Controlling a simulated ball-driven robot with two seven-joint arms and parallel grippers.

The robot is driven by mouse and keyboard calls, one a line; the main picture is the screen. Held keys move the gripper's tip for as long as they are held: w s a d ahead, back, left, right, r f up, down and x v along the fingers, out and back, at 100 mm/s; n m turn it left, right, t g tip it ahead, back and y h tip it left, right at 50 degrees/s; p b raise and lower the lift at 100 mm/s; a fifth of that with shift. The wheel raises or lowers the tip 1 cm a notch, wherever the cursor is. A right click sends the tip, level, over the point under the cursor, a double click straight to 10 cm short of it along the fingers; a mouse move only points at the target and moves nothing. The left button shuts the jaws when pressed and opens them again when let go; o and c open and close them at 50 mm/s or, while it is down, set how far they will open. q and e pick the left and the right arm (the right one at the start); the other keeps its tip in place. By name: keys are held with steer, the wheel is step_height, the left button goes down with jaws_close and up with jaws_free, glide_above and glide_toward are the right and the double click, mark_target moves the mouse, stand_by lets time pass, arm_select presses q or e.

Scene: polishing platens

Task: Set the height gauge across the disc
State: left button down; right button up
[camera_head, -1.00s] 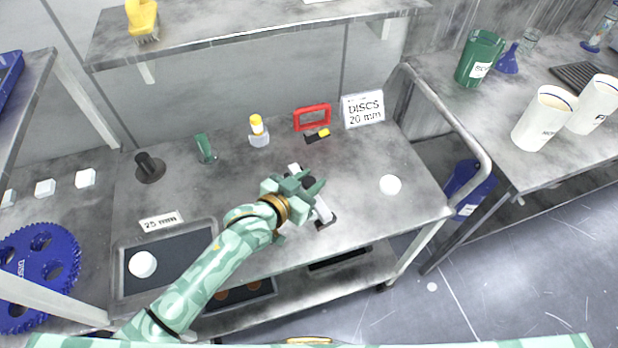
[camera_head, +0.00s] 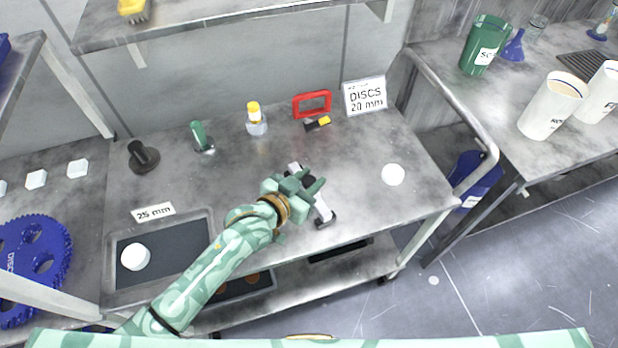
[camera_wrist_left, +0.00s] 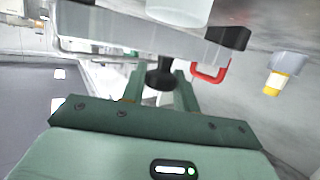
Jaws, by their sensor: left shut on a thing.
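The height gauge (camera_head: 322,209) is a light grey bar with black feet. In the head view it is near the middle of the steel cart top. My left gripper (camera_head: 293,187) is shut on it and hides its middle. In the left wrist view the gauge's bar (camera_wrist_left: 150,38) crosses beyond the fingers, with a black knob (camera_wrist_left: 162,76) between them. I cannot tell whether its feet touch the cart. One white disc (camera_head: 393,174) lies on the cart top to the right, apart from the gauge. Another white disc (camera_head: 136,257) lies in the dark-floored tray at left. My right gripper is not in view.
A sign reading "DISCS 20 mm" (camera_head: 365,96), a red frame (camera_head: 312,103), a yellow-capped bottle (camera_head: 256,120), a green-handled tool (camera_head: 201,137) and a black knobbed piece (camera_head: 143,157) line the back. A 25 mm label (camera_head: 153,212) lies by the tray. The cart top around the right disc is clear.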

arm_select(q)
steer(key=shift+r, duration=0.1)
steer(key=shift+f, duration=0.55)
stand_by(1.1)
steer(key=c, duration=1)
jaws_free()
